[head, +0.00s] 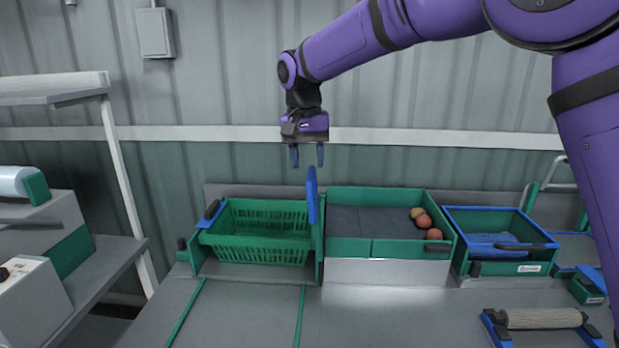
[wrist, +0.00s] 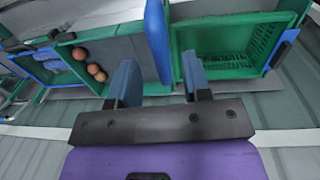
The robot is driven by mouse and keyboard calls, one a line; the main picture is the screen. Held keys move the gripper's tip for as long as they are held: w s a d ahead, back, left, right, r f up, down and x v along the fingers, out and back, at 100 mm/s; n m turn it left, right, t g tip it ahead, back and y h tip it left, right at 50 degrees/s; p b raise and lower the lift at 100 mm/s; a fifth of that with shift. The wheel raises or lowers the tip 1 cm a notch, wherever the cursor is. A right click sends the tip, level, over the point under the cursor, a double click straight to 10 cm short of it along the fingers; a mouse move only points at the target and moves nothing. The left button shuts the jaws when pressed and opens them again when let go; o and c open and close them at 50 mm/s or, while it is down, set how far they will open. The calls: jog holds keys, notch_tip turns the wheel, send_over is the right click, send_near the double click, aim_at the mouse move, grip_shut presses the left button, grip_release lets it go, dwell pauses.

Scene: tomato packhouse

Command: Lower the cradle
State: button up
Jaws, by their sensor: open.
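A green slatted crate (head: 262,228) sits in a green and blue cradle (head: 205,238) left of centre on the bench; its inside looks empty. It also shows at the right of the wrist view (wrist: 228,45). A blue upright paddle (head: 312,195) stands between the crate and the middle bin; it also shows in the wrist view (wrist: 158,40). My gripper (head: 307,158) is open and empty above the paddle's top. In the wrist view its two blue fingers (wrist: 158,82) are spread apart. I cannot tell whether the cradle is raised.
A green bin (head: 385,248) with a grey lining holds several tomatoes (head: 432,221) at its right end. A blue-rimmed tray (head: 500,268) stands further right. A roller (head: 540,319) lies at the front right. Machines and a shelf stand at the left. The bench front is mostly clear.

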jog(key=shift+a+r, duration=0.15)
jog(key=shift+r, duration=1.95)
